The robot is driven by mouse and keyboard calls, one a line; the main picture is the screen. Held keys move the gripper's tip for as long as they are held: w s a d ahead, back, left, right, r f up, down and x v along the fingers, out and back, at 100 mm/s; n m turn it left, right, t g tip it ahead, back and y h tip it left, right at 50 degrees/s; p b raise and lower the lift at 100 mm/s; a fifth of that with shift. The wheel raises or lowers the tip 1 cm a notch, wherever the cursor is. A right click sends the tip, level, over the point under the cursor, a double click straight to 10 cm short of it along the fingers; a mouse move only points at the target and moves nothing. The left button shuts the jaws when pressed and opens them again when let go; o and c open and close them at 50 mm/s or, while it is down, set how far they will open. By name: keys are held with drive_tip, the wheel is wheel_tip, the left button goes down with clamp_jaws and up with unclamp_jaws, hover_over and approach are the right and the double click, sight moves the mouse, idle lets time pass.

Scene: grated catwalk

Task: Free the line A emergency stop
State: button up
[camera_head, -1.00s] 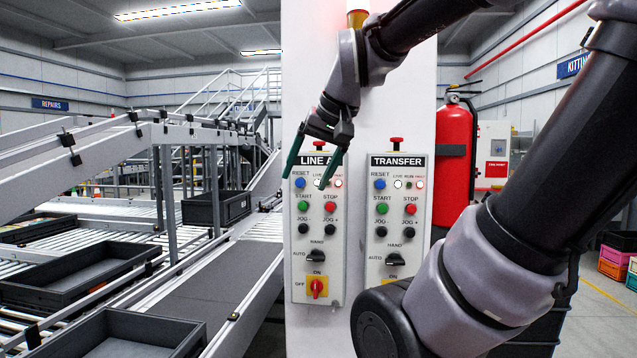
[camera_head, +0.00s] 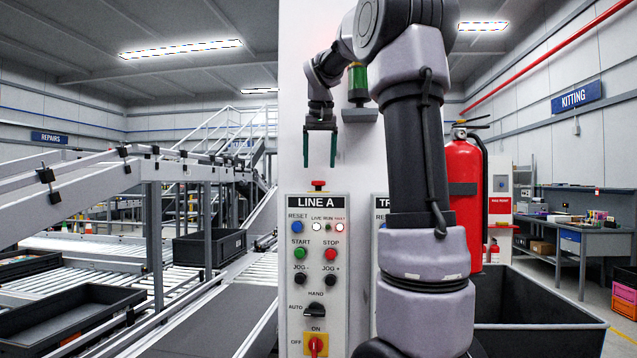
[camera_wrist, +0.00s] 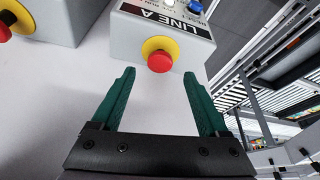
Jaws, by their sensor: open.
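The line A emergency stop (camera_head: 318,185) is a red mushroom button on top of the LINE A panel (camera_head: 318,262). In the wrist view the red button (camera_wrist: 159,61) sits on a yellow collar on the box's end face. My gripper (camera_head: 320,163) is open and empty, its two green fingers pointing down just above the button in the head view. In the wrist view my gripper's fingertips (camera_wrist: 159,74) lie either side of the button in the picture, and it looks just beyond them. I see no contact.
A second red button (camera_wrist: 4,31) with a yellow collar is on the neighbouring box, left in the wrist view. The TRANSFER panel (camera_head: 381,212) is mostly hidden behind my arm. A red fire extinguisher (camera_head: 463,190) stands right of the pillar. Conveyors lie to the left.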

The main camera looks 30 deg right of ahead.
sight(318, 188)
drive_tip(key=x, duration=0.7)
